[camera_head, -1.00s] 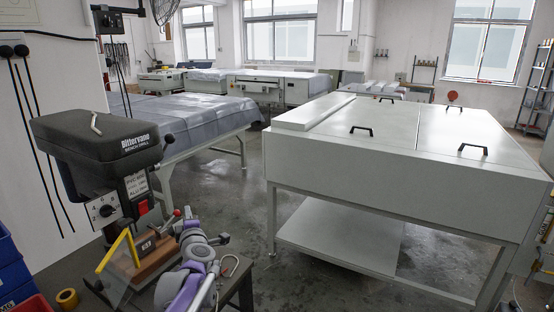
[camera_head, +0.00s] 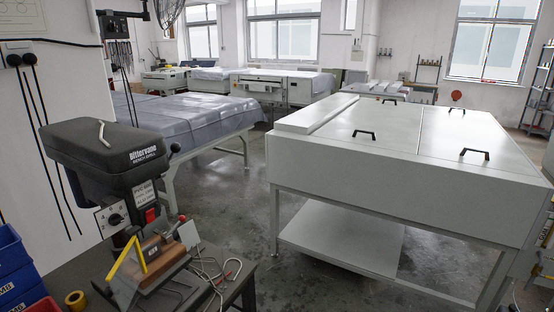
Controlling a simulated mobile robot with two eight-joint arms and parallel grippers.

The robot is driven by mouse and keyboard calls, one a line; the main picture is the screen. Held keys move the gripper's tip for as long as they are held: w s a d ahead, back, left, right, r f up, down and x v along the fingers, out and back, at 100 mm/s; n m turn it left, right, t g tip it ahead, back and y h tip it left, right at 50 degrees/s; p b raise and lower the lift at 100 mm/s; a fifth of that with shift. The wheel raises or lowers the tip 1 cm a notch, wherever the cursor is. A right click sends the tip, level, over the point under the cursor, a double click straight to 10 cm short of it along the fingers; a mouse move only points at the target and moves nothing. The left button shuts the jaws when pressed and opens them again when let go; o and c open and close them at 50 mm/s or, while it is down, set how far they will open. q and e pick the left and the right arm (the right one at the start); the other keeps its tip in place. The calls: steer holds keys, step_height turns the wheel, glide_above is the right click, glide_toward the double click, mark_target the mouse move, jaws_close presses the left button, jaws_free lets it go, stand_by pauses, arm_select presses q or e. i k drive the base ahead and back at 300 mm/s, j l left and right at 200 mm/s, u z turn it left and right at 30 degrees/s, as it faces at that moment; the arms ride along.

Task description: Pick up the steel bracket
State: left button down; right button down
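A thin, pale, bent strip (camera_head: 104,132) lies on the black top of the bench drill (camera_head: 95,148) at the left. It could be the steel bracket, but it is too small to be sure. Nothing touches it from above. Neither of my grippers is in view.
A workbench (camera_head: 75,268) holds the drill, a yellow-edged guard (camera_head: 140,254), a yellow tape roll (camera_head: 75,299) and loose cables (camera_head: 214,272). Blue bins (camera_head: 14,262) stand at the left edge. A large white cabinet (camera_head: 400,170) stands right. Open floor (camera_head: 225,200) lies between.

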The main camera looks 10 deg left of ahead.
mark_target(150, 253)
steer(key=k+u, duration=0.1)
steer(key=u, duration=1.1)
